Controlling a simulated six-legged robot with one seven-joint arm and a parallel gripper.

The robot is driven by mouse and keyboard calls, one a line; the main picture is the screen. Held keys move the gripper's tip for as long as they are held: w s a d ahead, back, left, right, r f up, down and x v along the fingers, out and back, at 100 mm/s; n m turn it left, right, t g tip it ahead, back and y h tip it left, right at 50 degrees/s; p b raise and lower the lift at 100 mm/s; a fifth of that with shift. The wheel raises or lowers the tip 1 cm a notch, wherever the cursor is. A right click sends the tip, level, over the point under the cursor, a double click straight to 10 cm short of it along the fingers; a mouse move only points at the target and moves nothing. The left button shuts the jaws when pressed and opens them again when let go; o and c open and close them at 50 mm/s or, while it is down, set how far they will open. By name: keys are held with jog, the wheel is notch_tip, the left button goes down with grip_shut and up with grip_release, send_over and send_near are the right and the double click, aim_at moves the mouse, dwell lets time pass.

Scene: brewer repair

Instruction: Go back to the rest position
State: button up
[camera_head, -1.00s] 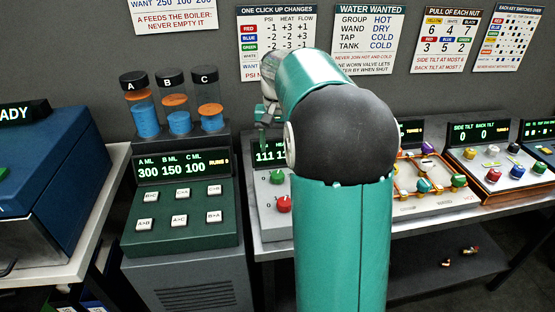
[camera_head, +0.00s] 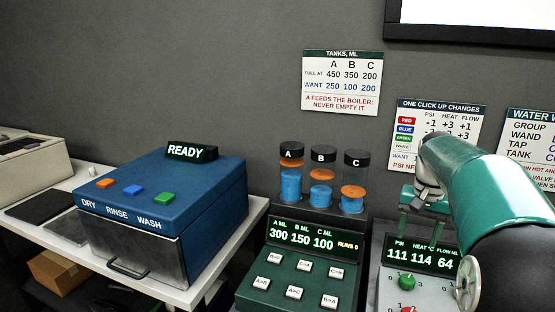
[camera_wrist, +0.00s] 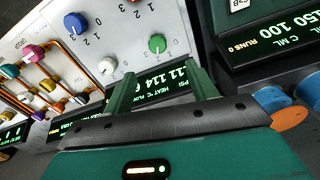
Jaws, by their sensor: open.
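My gripper (camera_head: 424,212) is in the right part of the head view, in front of the panel with the PSI, HEAT and FLOW readout (camera_head: 422,255), which reads 111, 114 and 64. Its two green fingers point down and stand apart, with nothing seen between them. In the wrist view my gripper (camera_wrist: 160,92) is open and empty, its fingers spread over the same readout (camera_wrist: 158,91). The panel's green knob (camera_wrist: 157,44), blue knob (camera_wrist: 75,24) and white knob (camera_wrist: 107,66) lie beyond the fingertips. I cannot tell whether any finger touches the panel.
The green tank console (camera_head: 300,270) with tubes A, B and C stands left of my gripper. A blue READY washer (camera_head: 160,205) sits on a white counter (camera_head: 235,262) further left. Charts hang on the grey wall, including the tanks chart (camera_head: 341,83). Open air lies above the consoles.

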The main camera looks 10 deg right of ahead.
jog(key=s+a+r+n+t, duration=0.1)
jog(key=s+a+n, duration=0.1)
jog(key=s+a, duration=0.4)
jog(key=s+a+r+n+t, duration=0.15)
jog(key=s+a, duration=0.25)
jog(key=a, duration=0.5)
jog(key=s+a+f+n+t, duration=0.3)
jog(key=s+a+f, duration=0.3)
jog(key=s, duration=0.5)
jog(key=shift+a+n, duration=0.35)
jog(key=shift+a, duration=0.75)
jog(key=shift+s+d, duration=0.1)
jog(key=shift+d, duration=0.05)
